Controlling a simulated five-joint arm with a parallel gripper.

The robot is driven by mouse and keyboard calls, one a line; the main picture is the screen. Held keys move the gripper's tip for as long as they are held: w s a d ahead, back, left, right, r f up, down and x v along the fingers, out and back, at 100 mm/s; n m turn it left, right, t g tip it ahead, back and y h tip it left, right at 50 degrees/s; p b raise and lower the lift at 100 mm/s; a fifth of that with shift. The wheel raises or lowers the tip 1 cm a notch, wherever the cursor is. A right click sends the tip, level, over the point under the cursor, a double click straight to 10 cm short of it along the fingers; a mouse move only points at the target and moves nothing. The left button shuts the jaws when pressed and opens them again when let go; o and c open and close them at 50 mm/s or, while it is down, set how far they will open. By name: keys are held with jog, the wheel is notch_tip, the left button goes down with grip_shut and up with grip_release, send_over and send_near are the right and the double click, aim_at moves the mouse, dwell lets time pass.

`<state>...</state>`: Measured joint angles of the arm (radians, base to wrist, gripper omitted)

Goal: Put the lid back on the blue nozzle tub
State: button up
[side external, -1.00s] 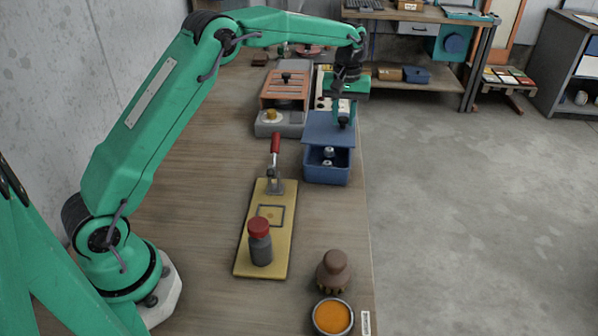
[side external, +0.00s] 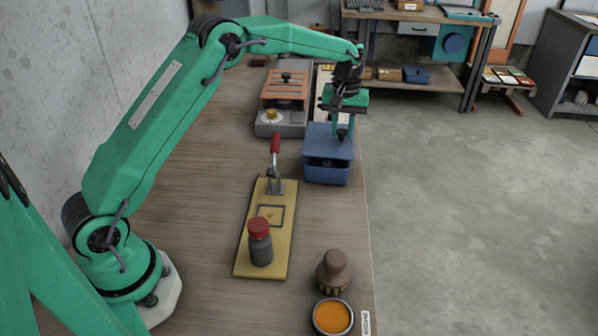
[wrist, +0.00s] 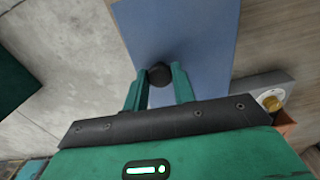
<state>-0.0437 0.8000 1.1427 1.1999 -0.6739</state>
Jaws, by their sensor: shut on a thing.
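The blue tub (side external: 327,175) stands near the right edge of the bench. Its flat blue lid (side external: 318,142) lies over its top, slightly tilted or offset, with a dark gap showing at the tub's near side. Whether it is fully seated cannot be told. My gripper (side external: 342,133) is above the lid, shut on its dark knob. In the wrist view my gripper (wrist: 160,78) has its two green fingers on either side of the black knob (wrist: 159,73), with the lid (wrist: 185,35) spread beyond. The nozzles inside are almost wholly hidden.
A grey device with an orange rack (side external: 285,90) stands behind and left of the tub. A yellow board (side external: 262,225) with a red-handled clamp and a red-capped bottle (side external: 260,240) lies nearer. A brown knob-topped piece (side external: 333,271) and an orange-filled bowl (side external: 332,317) are at the front.

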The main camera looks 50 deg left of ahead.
aim_at(342, 131)
jog(key=shift+f, duration=1.45)
jog(key=o, duration=1.1)
jog(key=shift+c, duration=0.2)
jog(key=shift+r, duration=0.15)
notch_tip(342, 131, up, 7)
jog(key=shift+r, duration=0.25)
